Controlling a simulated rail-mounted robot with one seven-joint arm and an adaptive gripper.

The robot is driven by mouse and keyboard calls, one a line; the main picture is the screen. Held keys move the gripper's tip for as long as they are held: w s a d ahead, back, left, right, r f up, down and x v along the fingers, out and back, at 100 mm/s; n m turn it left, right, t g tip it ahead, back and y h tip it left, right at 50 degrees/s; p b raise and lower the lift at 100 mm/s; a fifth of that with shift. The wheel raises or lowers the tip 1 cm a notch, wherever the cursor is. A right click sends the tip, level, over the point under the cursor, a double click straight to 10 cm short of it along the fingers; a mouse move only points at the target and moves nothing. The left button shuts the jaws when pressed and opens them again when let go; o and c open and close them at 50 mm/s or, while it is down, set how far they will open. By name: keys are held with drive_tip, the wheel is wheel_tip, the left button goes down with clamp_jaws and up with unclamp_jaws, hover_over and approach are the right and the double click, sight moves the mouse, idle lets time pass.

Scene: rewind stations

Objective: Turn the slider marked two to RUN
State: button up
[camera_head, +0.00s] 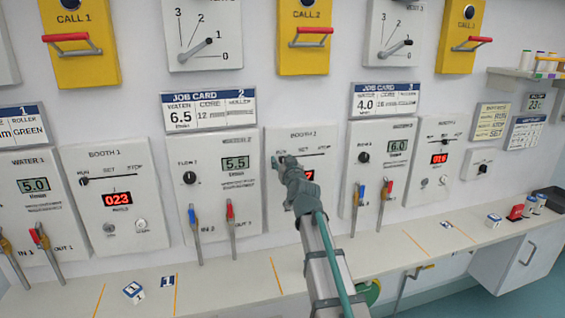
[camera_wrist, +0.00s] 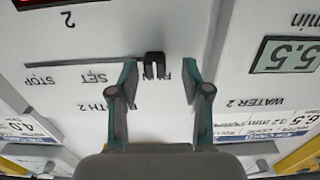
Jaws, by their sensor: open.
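The Booth 2 panel (camera_head: 285,140) is a white plate on the wall, and my gripper (camera_head: 280,161) is in front of its upper left part. In the wrist view, which is upside down, its slider is a small black knob (camera_wrist: 154,65) on a thin dark track (camera_wrist: 75,63) labelled STOP, SET and RUN. The knob sits at the RUN end and covers part of the word RUN. My gripper (camera_wrist: 160,75) is open, one finger on each side of the knob, with a visible gap to each. In the head view my gripper hides most of the knob.
The Water 2 panel (camera_head: 215,185), with a dial and 5.5 display, is left of Booth 2. The Water 3 panel (camera_head: 378,155) is to the right. A shelf (camera_head: 230,280) runs below with small blocks on it.

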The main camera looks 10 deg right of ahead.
drive_tip(key=s, duration=1.2)
drive_tip(key=shift+d, duration=0.15)
drive_tip(key=s+a+f+g, duration=0.1)
drive_tip(key=s+f+g, duration=0.4)
drive_tip(key=f, duration=1)
drive_tip(key=s+a+f+m+g, duration=0.15)
drive_tip(key=s+f+g, duration=0.3)
drive_tip(key=f, duration=1.05)
drive_tip(key=s+a+f+n+g, duration=0.15)
drive_tip(key=s+f+g, duration=0.35)
drive_tip(key=f, duration=1)
drive_tip(key=s+f+g, duration=0.3)
drive_tip(key=s+f, duration=0.5)
drive_tip(key=s, duration=0.5)
drive_tip(key=s+a+f+g, duration=0.1)
drive_tip(key=s+f+g, duration=0.3)
drive_tip(key=s+f, duration=0.5)
drive_tip(key=s+a+f+g, duration=0.1)
drive_tip(key=s+f+g, duration=0.2)
drive_tip(key=s+f, duration=0.5)
drive_tip(key=s, duration=1)
drive_tip(key=shift+f+b, duration=0.25)
drive_tip(key=shift+b, duration=0.05)
